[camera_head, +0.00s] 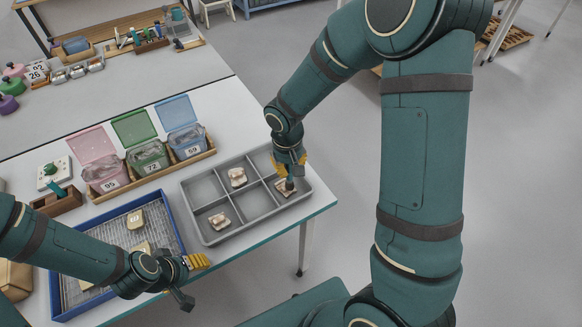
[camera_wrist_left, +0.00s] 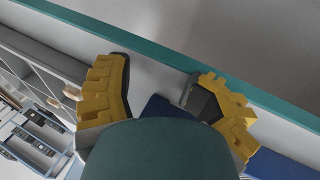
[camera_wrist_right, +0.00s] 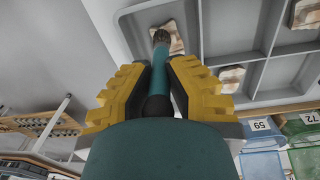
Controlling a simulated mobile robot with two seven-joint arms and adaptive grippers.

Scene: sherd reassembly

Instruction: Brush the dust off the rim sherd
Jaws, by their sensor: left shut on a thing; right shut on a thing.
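My right gripper (camera_head: 288,166) is shut on a brush with a teal handle (camera_wrist_right: 159,80), pointing down. Its dark tip (camera_wrist_right: 161,37) is at a pale sherd with brown patches (camera_wrist_right: 178,38), apparently the rim sherd; contact is unclear. That sherd lies in the front right compartment of the grey tray (camera_head: 206,236), partly hidden in the head view (camera_head: 283,193). My left gripper (camera_head: 190,281) is near the table's front edge, with fingers wide apart. A blue corner shows between them in the left wrist view (camera_wrist_left: 165,107); I cannot tell whether they grip anything.
Two other sherds (camera_head: 237,177) (camera_head: 219,221) lie in the grey tray. A blue-rimmed tray (camera_head: 54,283) with sherds is at the left, partly under my left arm. Lidded pink, green and blue boxes (camera_head: 187,142) stand behind. The front table edge is close to both grippers.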

